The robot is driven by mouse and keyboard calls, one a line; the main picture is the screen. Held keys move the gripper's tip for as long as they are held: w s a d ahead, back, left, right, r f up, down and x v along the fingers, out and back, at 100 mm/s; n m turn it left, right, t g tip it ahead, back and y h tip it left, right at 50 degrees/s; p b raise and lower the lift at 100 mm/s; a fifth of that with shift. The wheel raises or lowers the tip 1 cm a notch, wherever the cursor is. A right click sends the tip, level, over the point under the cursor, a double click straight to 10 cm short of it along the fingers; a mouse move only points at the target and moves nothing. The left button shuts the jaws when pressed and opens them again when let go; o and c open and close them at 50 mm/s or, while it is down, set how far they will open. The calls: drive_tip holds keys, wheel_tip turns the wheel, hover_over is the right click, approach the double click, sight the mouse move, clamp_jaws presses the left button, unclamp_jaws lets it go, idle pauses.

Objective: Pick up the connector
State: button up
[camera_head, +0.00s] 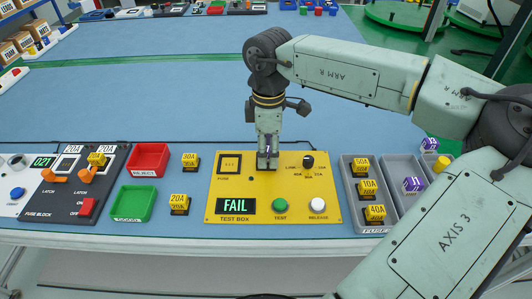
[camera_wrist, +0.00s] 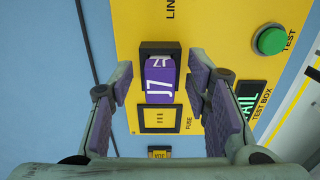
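The purple connector (camera_wrist: 160,82), marked J7 in white, sits in a black socket (camera_wrist: 160,48) on the yellow test box (camera_wrist: 120,30). My gripper (camera_wrist: 161,84) is open in the wrist view, one finger on each side of the connector. A gap shows between the connector and each finger. In the head view my gripper (camera_head: 267,162) points down over the back middle of the test box (camera_head: 240,190), and its fingers hide the connector.
The test box has a FAIL display (camera_head: 235,205), a green TEST button (camera_head: 280,204), a white RELEASE button (camera_head: 317,205), a black knob (camera_head: 308,161) and a fuse socket (camera_head: 229,164). Yellow fuses (camera_head: 374,212) stand in a grey tray. Blue table (camera_head: 150,90) behind is clear.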

drive_tip(key=c, duration=0.9)
drive_tip(key=shift+c, duration=0.2)
drive_tip(key=shift+r, duration=0.15)
wheel_tip(320, 180, up, 28)
drive_tip(key=p, duration=0.1)
